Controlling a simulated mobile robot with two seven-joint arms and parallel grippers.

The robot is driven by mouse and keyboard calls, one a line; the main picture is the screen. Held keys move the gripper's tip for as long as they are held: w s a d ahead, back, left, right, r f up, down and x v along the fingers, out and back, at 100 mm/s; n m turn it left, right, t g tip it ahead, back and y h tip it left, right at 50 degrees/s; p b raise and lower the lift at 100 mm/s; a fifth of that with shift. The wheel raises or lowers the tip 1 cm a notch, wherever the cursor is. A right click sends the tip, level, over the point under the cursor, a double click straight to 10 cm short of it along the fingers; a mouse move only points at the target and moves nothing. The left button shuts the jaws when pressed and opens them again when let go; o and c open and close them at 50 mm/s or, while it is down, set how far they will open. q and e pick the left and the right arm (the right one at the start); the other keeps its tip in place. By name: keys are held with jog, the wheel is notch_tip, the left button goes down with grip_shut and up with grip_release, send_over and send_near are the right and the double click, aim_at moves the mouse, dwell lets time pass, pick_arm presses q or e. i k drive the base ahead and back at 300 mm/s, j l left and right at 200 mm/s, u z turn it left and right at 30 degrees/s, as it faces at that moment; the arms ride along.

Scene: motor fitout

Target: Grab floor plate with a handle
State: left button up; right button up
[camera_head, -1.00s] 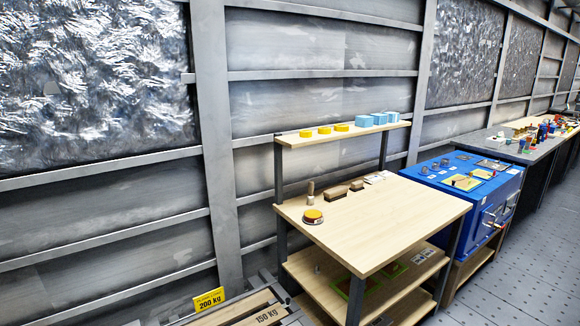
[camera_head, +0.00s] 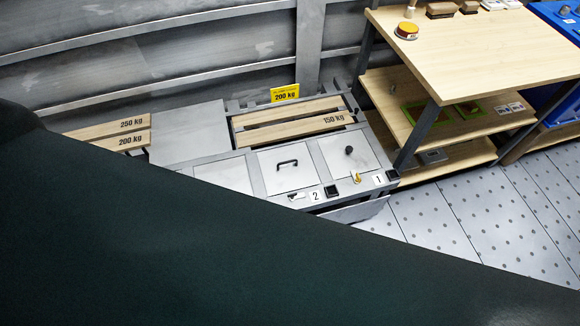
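A square light grey plate with a black bar handle (camera_head: 285,180) lies flat in the low grey metal unit at the middle of the view. Beside it on the right is a similar grey plate with a round black knob (camera_head: 349,165). A third grey panel (camera_head: 232,174) to the left is partly hidden by a large dark shape that fills the lower left. Neither of my grippers is in view.
A wooden shelf table (camera_head: 470,50) stands to the right. The dotted floor (camera_head: 440,215) at right is clear.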

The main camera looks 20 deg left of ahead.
aim_at(289, 168)
jog(key=i+l+u, duration=0.2)
jog(key=i+l, duration=0.2)
jog(key=i+l+u, duration=0.15)
jog(key=i+l, duration=0.25)
jog(key=i+l+u, duration=0.2)
jog(key=i+l, duration=0.15)
jog(key=l, duration=0.2)
